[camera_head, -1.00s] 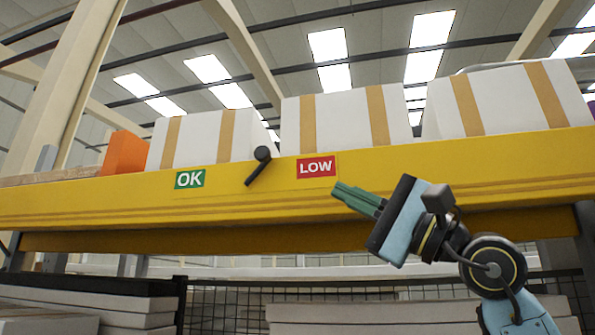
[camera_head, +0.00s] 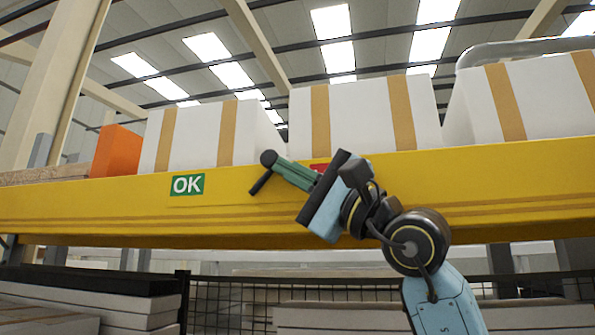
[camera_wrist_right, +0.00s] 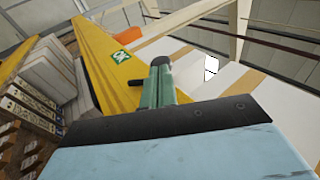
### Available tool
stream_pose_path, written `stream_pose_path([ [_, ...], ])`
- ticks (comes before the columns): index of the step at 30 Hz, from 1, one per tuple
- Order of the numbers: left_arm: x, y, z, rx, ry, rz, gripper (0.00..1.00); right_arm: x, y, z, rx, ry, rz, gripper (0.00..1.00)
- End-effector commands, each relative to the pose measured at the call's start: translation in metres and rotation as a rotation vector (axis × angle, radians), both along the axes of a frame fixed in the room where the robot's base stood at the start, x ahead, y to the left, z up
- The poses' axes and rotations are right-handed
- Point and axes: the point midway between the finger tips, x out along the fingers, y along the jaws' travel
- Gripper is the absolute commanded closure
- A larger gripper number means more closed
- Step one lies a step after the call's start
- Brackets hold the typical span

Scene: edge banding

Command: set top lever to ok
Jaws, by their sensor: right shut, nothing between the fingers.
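The red LOW label (camera_head: 319,167) is mostly hidden behind my right gripper. My right gripper (camera_head: 281,168) is shut and empty, its green fingertips close to the right side of the lever's pivot; I cannot tell whether they touch. In the right wrist view the pivot (camera_wrist_right: 161,61) shows just beyond the fingers, and the OK label (camera_wrist_right: 122,56) lies farther along the beam. My left gripper is not in view.
The yellow beam (camera_head: 120,221) spans the view. White boxes with tan tape (camera_head: 365,115) and an orange box (camera_head: 117,151) stand on the shelf above it. Flat stacked boards (camera_head: 90,300) and a black mesh fence are below.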

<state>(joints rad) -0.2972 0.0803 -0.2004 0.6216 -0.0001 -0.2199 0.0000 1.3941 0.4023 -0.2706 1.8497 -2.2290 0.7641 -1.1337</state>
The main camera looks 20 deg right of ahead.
Motion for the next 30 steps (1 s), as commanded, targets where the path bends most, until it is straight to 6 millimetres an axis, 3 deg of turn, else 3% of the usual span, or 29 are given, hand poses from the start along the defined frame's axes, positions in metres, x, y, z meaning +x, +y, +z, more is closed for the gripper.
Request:
stream_pose_path([
  [30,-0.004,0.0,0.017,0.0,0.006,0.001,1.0,0.002,0.002,0.014,-0.118,0.079,-0.003,1.0],
])
